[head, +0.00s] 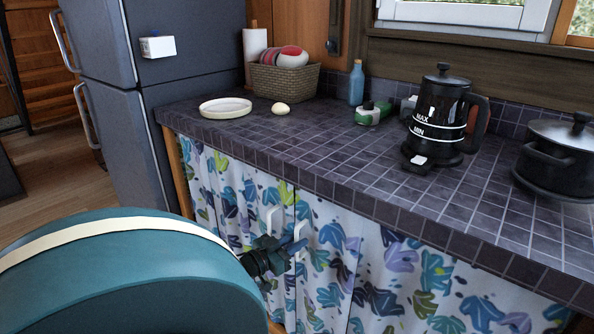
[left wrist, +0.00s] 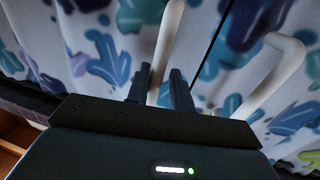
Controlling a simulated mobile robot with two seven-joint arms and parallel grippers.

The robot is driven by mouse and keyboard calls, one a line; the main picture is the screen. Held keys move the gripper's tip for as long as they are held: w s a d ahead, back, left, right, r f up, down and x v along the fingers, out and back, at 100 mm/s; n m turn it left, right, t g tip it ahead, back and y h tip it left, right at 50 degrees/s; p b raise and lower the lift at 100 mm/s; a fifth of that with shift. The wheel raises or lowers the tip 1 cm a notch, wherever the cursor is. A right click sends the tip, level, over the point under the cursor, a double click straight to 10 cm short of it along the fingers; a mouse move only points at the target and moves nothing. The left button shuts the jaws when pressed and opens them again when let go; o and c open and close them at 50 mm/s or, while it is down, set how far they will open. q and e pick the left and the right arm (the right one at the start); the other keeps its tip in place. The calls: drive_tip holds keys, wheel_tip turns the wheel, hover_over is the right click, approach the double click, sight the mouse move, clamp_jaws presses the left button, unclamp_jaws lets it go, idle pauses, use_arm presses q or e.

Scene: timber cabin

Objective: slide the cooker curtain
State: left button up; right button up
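The cooker curtain (head: 325,235) is white cloth with blue, green and purple leaves, hanging under the tiled counter in panels. Two white handles are on it: a left one (head: 270,219) and a right one (head: 300,236). My left gripper (head: 293,248) is at these handles, close to the cloth. In the left wrist view, its two dark fingers (left wrist: 160,82) stand apart, with one white handle (left wrist: 168,40) running between them. I cannot tell whether they touch it. The other handle (left wrist: 272,75) is to the right, outside the fingers. My right gripper is not in view.
The tiled counter (head: 300,155) overhangs the curtain. On it are a plate (head: 226,108), a basket (head: 283,82), a blue bottle (head: 356,84), a black kettle (head: 436,112) and a dark pot (head: 556,160). A grey fridge (head: 120,130) stands left; floor shows beyond it.

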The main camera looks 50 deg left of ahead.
use_arm(q)
drive_tip(key=shift+o, duration=0.9)
drive_tip(key=shift+s, duration=0.2)
drive_tip(key=s+p, duration=0.2)
drive_tip(key=s, duration=1.1)
drive_tip(key=shift+d+p, duration=0.25)
drive_tip(key=shift+p, duration=0.1)
drive_tip(key=shift+w, duration=0.1)
